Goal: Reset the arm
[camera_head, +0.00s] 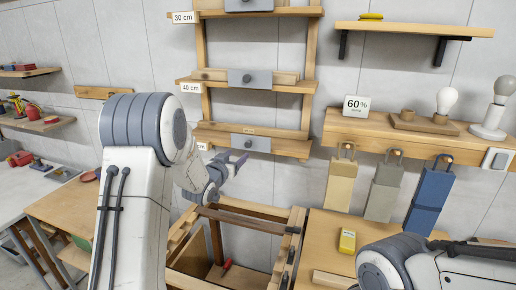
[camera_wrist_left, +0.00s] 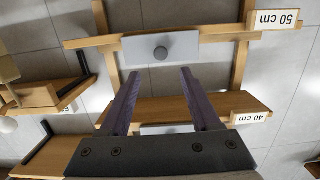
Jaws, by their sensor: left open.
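My left gripper (camera_head: 238,162) is in front of the lower part of a wooden wall rack in the head view, partly behind my own arm. Its two purple fingers show in the left wrist view (camera_wrist_left: 158,85), spread apart with nothing between them. Beyond them is a grey plate with a round knob (camera_wrist_left: 161,50) on the rack, apart from the fingers. My right arm (camera_head: 400,268) comes in at the lower right of the head view; its gripper is out of the picture.
The rack's wooden shelf (camera_head: 300,88) carries a grey knobbed plate. Below is an open wooden frame (camera_head: 290,245) with a red-handled item inside. A yellow box (camera_head: 347,242) stands on the right table.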

